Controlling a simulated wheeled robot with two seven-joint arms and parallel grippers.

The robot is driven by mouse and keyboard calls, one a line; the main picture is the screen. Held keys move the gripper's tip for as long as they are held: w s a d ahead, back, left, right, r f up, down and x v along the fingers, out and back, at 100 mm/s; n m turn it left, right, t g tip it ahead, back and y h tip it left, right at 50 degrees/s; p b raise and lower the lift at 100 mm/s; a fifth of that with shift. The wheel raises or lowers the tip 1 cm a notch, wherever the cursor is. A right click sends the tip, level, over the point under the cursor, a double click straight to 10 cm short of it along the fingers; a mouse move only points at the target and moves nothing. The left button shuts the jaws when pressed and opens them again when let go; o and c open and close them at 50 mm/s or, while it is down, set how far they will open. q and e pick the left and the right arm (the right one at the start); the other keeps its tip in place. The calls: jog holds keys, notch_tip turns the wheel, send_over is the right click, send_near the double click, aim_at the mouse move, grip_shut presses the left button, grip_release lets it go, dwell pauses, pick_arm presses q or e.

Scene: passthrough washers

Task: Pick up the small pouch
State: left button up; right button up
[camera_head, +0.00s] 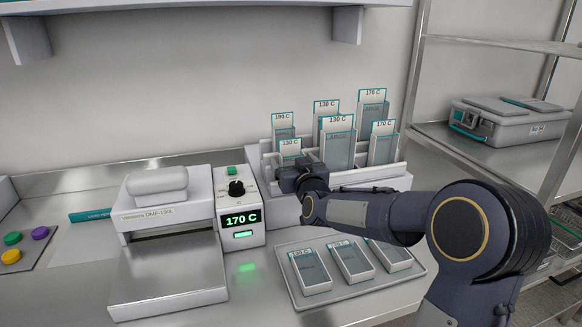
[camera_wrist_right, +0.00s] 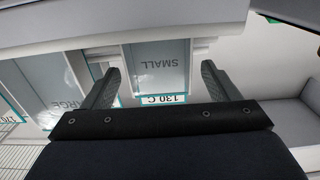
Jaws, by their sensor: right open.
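The small pouch (camera_head: 290,147), labelled 130 C, stands in the front left of the white rack (camera_head: 375,181). Its lower part is hidden behind my right gripper (camera_head: 287,172) in the head view. In the right wrist view the pouch (camera_wrist_right: 158,62) shows the word SMALL and its 130 C label, upside down. My right gripper (camera_wrist_right: 160,76) is open, with one finger to each side of the pouch. Both fingers look apart from it. My left gripper is out of view.
Several taller pouches stand in the rack, one of them (camera_head: 337,146) labelled 130 C. A grey tray (camera_head: 361,290) with three pouches lies in front. A controller (camera_head: 240,207) reading 170 C and a sealer (camera_head: 165,277) stand left. A metal shelf (camera_head: 503,150) is at right.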

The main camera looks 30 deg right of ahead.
jog(key=shift+w, duration=0.2)
jog(key=c, duration=1)
jog(key=shift+c, duration=0.2)
jog(key=shift+r, duration=0.1)
